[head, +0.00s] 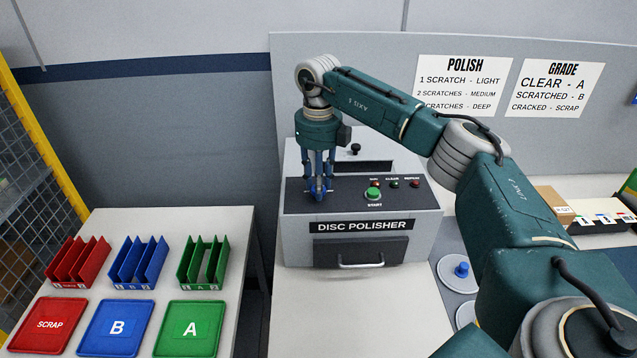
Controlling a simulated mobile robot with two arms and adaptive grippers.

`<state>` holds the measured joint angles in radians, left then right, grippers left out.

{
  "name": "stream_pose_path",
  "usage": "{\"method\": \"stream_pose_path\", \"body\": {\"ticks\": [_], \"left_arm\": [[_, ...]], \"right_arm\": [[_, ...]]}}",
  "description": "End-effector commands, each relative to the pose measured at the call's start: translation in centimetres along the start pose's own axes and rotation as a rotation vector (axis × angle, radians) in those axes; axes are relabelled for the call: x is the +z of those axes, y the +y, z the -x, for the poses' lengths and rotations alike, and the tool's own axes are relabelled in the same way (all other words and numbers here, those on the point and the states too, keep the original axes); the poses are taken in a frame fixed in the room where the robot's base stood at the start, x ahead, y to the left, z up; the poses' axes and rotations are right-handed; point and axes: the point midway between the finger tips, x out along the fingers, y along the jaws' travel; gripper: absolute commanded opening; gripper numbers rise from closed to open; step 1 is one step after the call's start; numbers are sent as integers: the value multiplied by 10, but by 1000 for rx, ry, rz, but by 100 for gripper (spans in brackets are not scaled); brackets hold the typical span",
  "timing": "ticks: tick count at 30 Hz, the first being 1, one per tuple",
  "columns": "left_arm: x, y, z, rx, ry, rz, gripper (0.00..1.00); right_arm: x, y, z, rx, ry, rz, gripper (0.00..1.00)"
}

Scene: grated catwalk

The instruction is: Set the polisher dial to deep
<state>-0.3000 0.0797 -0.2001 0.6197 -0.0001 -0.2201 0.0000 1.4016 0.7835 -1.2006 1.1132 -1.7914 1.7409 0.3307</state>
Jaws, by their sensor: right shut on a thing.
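The disc polisher (415,198) is a grey machine on the bench, with a dark control panel on its sloped front. My right gripper (319,194) points straight down at the left part of that panel. Its blue fingers are shut on the polisher dial, which they almost wholly hide. The dial's marks and its setting cannot be read. The green start button (373,194) and small indicator lights (394,183) are to the right of the gripper. My left gripper is not in view.
Below the panel is a drawer with a handle (360,264). A left table holds red, blue and green racks (203,264) above SCRAP (55,325), B (117,328) and A (190,328) trays. Polish (461,84) and grade (555,88) signs hang behind. My right arm blocks much of the right side.

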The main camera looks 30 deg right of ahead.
Motion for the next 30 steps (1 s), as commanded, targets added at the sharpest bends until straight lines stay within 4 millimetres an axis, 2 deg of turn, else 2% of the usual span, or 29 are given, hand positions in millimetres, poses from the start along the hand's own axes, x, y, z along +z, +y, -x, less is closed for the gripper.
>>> {"method": "stream_pose_path", "body": {"ticks": [5,6,9,20,23,30], "left_arm": [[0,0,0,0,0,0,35],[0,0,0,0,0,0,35],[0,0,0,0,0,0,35],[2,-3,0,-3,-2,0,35],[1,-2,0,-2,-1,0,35],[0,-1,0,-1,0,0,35]], "right_arm": [[3,-1,4,0,-12,-3,2],[3,-1,4,1,-12,-3,30],[2,-1,4,1,-10,-2,47],[1,0,6,1,-5,0,47],[2,0,18,1,-7,0,47],[2,0,69,2,-10,-1,47]]}}
